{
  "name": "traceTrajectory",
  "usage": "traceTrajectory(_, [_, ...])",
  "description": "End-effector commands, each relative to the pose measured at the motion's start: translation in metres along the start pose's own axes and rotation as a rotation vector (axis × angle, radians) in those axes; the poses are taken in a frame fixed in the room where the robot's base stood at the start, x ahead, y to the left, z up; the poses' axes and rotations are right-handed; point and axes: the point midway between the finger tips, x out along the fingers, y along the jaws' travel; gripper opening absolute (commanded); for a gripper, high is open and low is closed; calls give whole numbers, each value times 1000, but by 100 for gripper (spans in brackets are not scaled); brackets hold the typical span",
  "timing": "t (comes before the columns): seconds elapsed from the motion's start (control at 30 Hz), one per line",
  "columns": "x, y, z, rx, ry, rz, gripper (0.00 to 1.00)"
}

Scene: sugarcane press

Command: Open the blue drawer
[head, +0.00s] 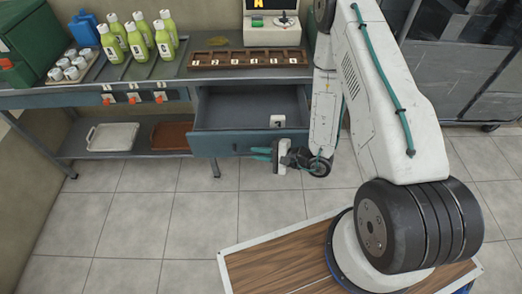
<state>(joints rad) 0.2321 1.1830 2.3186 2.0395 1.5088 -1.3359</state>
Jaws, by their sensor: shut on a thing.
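The blue drawer (212,145) under the bench stands pulled well out, and its inside shows from above. A small white block with a dark mark (277,121) lies in it near the front right; the rest of its floor looks bare. My gripper (258,154), with teal fingers, is at the drawer's front face, right of its middle. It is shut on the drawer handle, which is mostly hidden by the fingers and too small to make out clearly.
Green bottles (138,42), a tray of small cups (72,70) and a brown numbered rack (250,60) stand on the bench. A white tray (112,137) and a brown tray (172,136) lie on the lower shelf. The tiled floor before the drawer is clear.

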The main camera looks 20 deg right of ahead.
Motion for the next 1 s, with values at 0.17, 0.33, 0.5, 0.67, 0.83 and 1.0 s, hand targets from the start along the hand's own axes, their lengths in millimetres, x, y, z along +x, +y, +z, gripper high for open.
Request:
traceTrajectory(0.17, [2, 1, 2, 0, -4, 3, 0])
traceTrajectory(0.33, [2, 1, 2, -1, -6, 3, 34])
traceTrajectory(0.5, [0, 0, 0, 0, -2, 1, 34])
traceTrajectory(0.67, [-3, 0, -1, 1, 1, -1, 34])
traceTrajectory(0.83, [-22, -1, -2, 2, 4, -3, 34])
traceTrajectory(1.0, [-49, 0, -2, 2, 3, -2, 34])
